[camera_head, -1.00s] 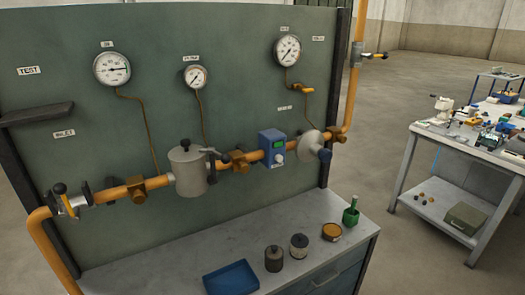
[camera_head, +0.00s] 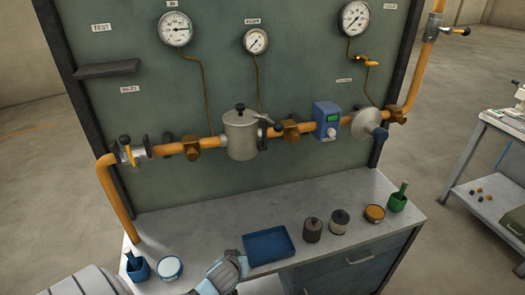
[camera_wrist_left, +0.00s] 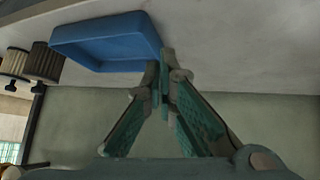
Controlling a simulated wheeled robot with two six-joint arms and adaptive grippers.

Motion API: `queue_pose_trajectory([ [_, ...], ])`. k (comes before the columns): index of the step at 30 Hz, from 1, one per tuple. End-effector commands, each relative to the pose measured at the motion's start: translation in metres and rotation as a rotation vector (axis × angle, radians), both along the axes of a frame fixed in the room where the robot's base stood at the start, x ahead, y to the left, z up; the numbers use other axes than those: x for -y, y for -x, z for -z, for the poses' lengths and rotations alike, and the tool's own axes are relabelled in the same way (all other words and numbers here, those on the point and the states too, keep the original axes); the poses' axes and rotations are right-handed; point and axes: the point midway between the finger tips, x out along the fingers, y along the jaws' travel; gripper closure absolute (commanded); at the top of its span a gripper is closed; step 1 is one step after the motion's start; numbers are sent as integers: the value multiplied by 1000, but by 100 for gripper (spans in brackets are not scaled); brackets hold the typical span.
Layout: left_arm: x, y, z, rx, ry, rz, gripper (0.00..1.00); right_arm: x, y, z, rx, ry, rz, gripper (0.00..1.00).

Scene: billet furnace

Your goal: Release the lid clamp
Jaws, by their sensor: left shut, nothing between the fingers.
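The grey cylindrical pot (camera_head: 240,137) sits in the orange pipe on the panel, with a flat lid and a small dark knob on top. The lid clamp (camera_head: 268,122) is a dark lever at the right of the lid. My right gripper is not in view.
A yellow-handled valve (camera_head: 130,152) is at left. A blue box (camera_head: 327,121) sits right of the pot.

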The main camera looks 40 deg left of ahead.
Motion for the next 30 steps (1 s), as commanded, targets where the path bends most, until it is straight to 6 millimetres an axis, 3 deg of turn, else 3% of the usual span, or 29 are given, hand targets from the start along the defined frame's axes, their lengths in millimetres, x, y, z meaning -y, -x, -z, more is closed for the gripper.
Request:
queue_pose_trajectory([
  [1, -10, -29, -58, 142, 26, -86, 100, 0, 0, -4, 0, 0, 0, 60],
  [3, -19, -58, -141, 363, 101, -221, 100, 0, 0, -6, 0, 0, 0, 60],
  [6, -22, -72, -252, 672, 249, -371, 100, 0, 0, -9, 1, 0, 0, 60],
  [9, -18, -65, -336, 924, 414, -461, 100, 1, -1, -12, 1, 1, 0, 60],
  [12, -13, -53, -385, 1081, 544, -505, 100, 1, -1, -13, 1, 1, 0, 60],
  [16, -11, -45, -406, 1151, 616, -524, 100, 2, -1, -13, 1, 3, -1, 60],
  [25, -11, -46, -404, 1152, 618, -525, 100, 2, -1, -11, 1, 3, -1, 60],
  [30, -18, -59, -400, 1155, 615, -523, 100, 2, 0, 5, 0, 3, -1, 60],
])
